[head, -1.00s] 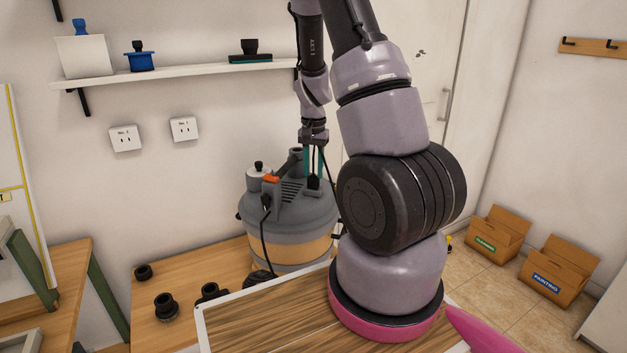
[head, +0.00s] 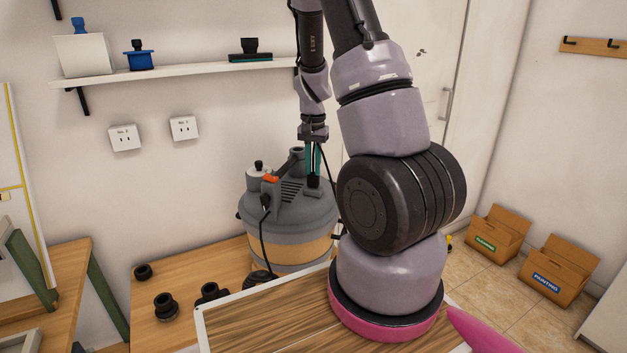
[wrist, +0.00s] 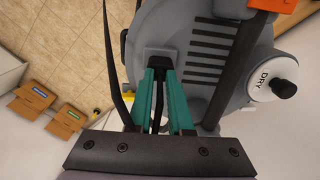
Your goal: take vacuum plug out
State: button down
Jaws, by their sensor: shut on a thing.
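The vacuum (head: 290,218) is a grey-topped drum with a tan band, standing on the wooden bench. Its black plug (head: 313,181) sits at a small grey socket block (head: 313,191) on the right part of the lid. My gripper (head: 314,172) points straight down over the lid, its teal fingers shut on the plug. In the wrist view the fingertips (wrist: 159,70) meet at the grey socket block (wrist: 160,54), with a black cord between the fingers. The fingers largely hide the plug, and I cannot tell how deep it sits.
A black cable (head: 331,168) curves down to the right of my gripper. An orange-marked handle (head: 270,179) and a white DRY knob (wrist: 277,80) stand on the lid. Two wall outlets (head: 184,128) and a shelf (head: 180,72) are behind. Black fittings (head: 165,306) lie on the bench.

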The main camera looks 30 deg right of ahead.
jog(key=shift+r, duration=2.35)
